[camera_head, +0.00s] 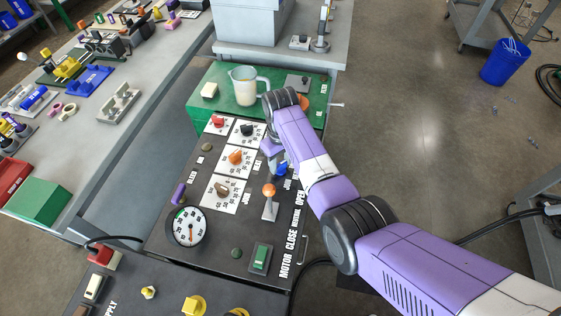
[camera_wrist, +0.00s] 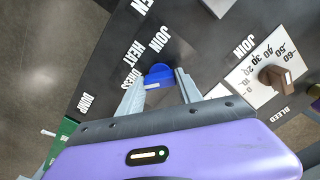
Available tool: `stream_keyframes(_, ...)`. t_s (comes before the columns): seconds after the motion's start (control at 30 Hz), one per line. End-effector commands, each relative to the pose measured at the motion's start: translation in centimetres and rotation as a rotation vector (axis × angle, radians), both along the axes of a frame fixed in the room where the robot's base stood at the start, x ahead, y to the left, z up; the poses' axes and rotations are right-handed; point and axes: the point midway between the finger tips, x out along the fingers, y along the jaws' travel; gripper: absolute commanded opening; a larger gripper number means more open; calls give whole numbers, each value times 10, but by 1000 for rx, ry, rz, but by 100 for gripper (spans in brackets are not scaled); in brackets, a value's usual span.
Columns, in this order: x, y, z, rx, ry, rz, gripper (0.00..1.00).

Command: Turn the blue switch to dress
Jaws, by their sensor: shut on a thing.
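The blue switch (camera_wrist: 158,73) sits on the dark panel between the two fingers of my gripper (camera_wrist: 160,84) in the wrist view. The fingers are shut on it, one on each side, and hide part of it. The labels JOIN, HEAT and DRESS stand beside the switch on its left in that view, with DUMP further to the lower left. In the head view the blue switch (camera_head: 283,170) shows just below my gripper (camera_head: 275,160), partly covered. I cannot tell exactly which label the switch points at.
An orange-topped lever (camera_head: 269,190) stands just below the switch in the head view. An orange knob (camera_head: 235,157) and a brown knob (camera_head: 222,189) on white dials lie to the left. A jug (camera_head: 245,86) stands on the green surface beyond. A round gauge (camera_head: 188,226) is at lower left.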

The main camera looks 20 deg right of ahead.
Motion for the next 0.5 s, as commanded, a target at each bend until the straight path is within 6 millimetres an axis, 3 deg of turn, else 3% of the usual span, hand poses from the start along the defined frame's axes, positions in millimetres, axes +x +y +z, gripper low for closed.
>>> stream_keyframes(0.13, 2, 0, 2, 1, -6, 2, 1)
stream_keyframes(0.17, 2, 0, 2, 1, -6, 2, 46)
stream_keyframes(0.27, 2, 0, 2, 0, -5, 2, 64)
stream_keyframes(0.5, 1, 0, 1, 0, -2, 0, 64)
